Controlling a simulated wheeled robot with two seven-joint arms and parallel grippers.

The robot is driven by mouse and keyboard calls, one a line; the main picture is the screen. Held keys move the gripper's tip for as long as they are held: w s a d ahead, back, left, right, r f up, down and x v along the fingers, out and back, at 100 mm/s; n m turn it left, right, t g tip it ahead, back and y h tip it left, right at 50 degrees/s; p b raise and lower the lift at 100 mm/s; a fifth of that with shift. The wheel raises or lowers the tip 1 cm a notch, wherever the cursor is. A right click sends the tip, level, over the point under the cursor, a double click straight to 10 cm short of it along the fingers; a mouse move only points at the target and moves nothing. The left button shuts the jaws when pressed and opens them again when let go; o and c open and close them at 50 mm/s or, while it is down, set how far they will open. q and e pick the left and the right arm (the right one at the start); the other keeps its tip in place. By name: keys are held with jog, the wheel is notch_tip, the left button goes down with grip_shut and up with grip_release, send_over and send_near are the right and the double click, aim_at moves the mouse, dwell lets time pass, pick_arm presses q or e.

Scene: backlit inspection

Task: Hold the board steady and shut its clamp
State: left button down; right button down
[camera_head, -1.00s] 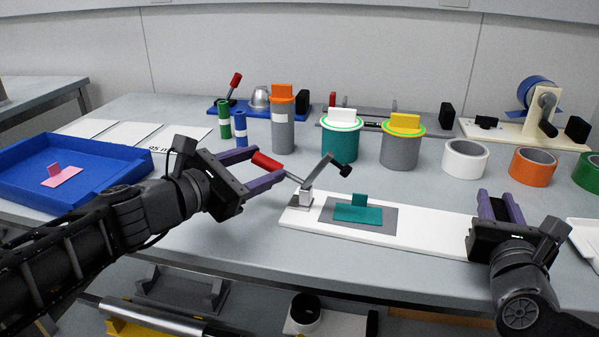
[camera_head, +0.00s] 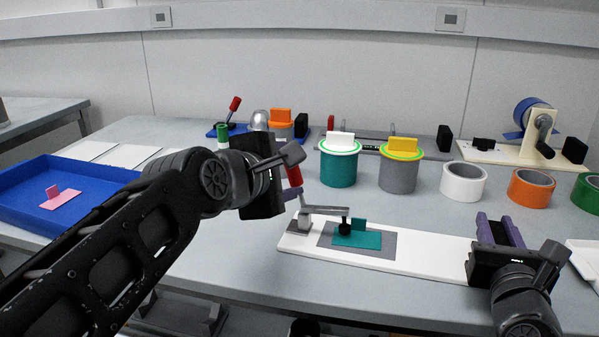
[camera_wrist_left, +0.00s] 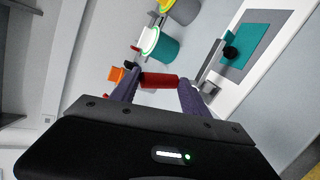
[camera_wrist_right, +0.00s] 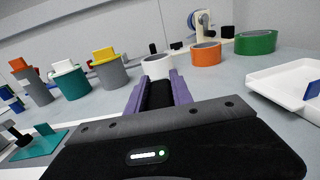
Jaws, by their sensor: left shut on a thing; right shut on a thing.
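The white board (camera_head: 430,242) lies on the table with a grey pad (camera_head: 380,243) and a teal plate with an upright tab (camera_head: 357,238) on it. The clamp (camera_head: 325,210) stands at the board's left end. Its arm lies about level, with the black tip (camera_head: 345,227) down at the teal plate; exact contact is unclear. My left gripper (camera_head: 290,184) is shut on the clamp's red handle (camera_wrist_left: 158,80), which stands steeply up. My right gripper (camera_head: 496,219) is shut on a dark block (camera_wrist_right: 158,94) at the board's right end.
A blue tray (camera_head: 105,178) with a pink piece stands at the left. Behind the board are a teal canister (camera_head: 338,168), a grey canister (camera_head: 397,173) and white (camera_head: 463,182), orange (camera_head: 531,188) and green rolls. A white tray (camera_wrist_right: 290,86) lies right of my right gripper.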

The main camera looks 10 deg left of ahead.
pick_arm(q)
jog(key=shift+d+m, duration=0.5)
jog(key=shift+d, duration=0.1)
pick_arm(e)
jog(key=shift+f, duration=0.25)
pick_arm(q)
jog(key=c, duration=0.6)
grip_release()
jog(key=shift+s+r, duration=0.1)
jog(key=shift+s, duration=0.05)
jog(key=v, duration=1.2)
jog(key=shift+d, duration=0.15)
